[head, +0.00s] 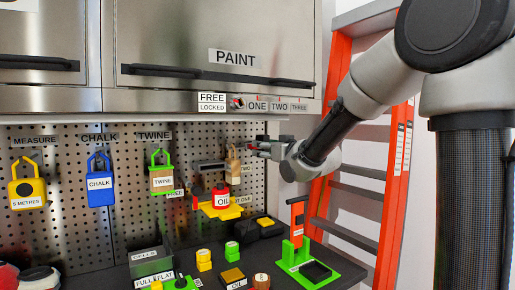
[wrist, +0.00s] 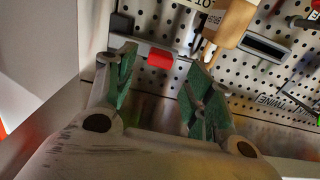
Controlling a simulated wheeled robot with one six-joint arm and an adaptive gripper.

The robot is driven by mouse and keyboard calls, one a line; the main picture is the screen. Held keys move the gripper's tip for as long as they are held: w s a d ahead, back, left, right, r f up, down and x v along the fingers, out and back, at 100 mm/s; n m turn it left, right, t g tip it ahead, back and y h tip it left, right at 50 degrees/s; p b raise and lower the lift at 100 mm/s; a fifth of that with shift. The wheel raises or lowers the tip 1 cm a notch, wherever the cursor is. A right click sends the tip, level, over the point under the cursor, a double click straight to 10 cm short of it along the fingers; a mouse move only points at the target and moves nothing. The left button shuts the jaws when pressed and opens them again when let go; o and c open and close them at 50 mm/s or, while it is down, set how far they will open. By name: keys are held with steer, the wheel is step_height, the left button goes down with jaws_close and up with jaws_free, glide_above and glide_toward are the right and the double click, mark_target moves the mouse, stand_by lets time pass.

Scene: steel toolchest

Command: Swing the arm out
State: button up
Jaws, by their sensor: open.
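My gripper (head: 262,148) is in front of the pegboard's right edge, below the steel cabinet. In the wrist view its two green-padded fingers (wrist: 158,80) are open and apart. A grey bar with a red piece (wrist: 160,59) shows in the gap between the fingertips; I cannot tell whether either finger touches it. In the head view the red piece is small and mostly hidden by my gripper. I cannot tell for certain that this bar is the arm to be swung.
A wooden tag (head: 233,166) hangs left of my gripper. A yellow holder (head: 222,210) carries a red oil can (head: 221,196) below. An orange ladder (head: 393,190) stands at right. The cabinet (head: 215,45) is overhead. A green-based press (head: 305,264) and small blocks occupy the bench.

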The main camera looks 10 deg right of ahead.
steer(key=x, duration=0.5)
steer(key=shift+w+a, duration=0.1)
steer(key=shift+w, duration=0.05)
jaws_close()
